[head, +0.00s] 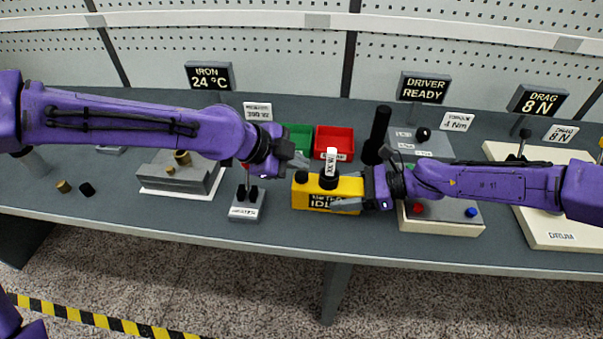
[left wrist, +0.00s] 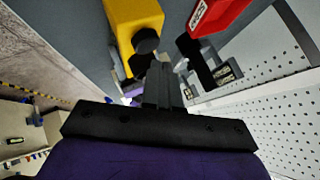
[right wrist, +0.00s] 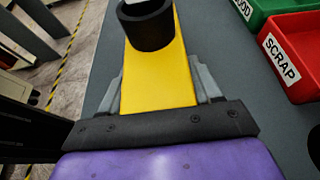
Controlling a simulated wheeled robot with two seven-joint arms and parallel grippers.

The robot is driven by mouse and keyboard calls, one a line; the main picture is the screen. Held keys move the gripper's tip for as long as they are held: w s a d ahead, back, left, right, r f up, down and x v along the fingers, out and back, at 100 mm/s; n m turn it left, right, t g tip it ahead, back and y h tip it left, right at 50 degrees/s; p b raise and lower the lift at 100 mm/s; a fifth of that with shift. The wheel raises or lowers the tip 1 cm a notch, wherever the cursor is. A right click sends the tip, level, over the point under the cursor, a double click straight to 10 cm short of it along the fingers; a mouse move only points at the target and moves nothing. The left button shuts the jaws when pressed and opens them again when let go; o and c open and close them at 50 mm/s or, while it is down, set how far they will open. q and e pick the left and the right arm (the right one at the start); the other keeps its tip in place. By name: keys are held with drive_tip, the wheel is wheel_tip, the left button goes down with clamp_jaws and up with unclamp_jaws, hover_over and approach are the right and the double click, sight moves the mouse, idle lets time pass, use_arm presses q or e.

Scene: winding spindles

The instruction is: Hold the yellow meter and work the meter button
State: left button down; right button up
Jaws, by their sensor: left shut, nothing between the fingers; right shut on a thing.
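The yellow meter (head: 342,188) is a block with a dark front display, partly legible as "IDLE". My right gripper (head: 347,196) is shut on its right end; in the right wrist view the fingers flank the yellow body (right wrist: 158,85). A black knob (head: 301,177) sits at the meter's left end, and a black round piece (head: 328,182) with a white upright tag sits beside it. I cannot tell which is the button. My left gripper (head: 300,163) is shut and empty, just above and behind the left end. In the left wrist view its fingers (left wrist: 160,80) are near a black knob (left wrist: 146,40).
Green bin (head: 299,136) and red scrap bin (head: 334,142) stand close behind. A small grey stand (head: 246,206) is left of the meter. A tall black cylinder (head: 377,135) and a box with red and blue buttons (head: 443,213) are to the right.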

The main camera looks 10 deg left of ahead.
sight(298, 177)
drive_tip(key=shift+f, duration=0.15)
idle(0.7)
use_arm(q)
drive_tip(key=shift+f, duration=0.45)
drive_tip(key=shift+f, duration=0.5)
idle(0.4)
drive_tip(key=shift+r, duration=0.95)
drive_tip(key=shift+r, duration=2.5)
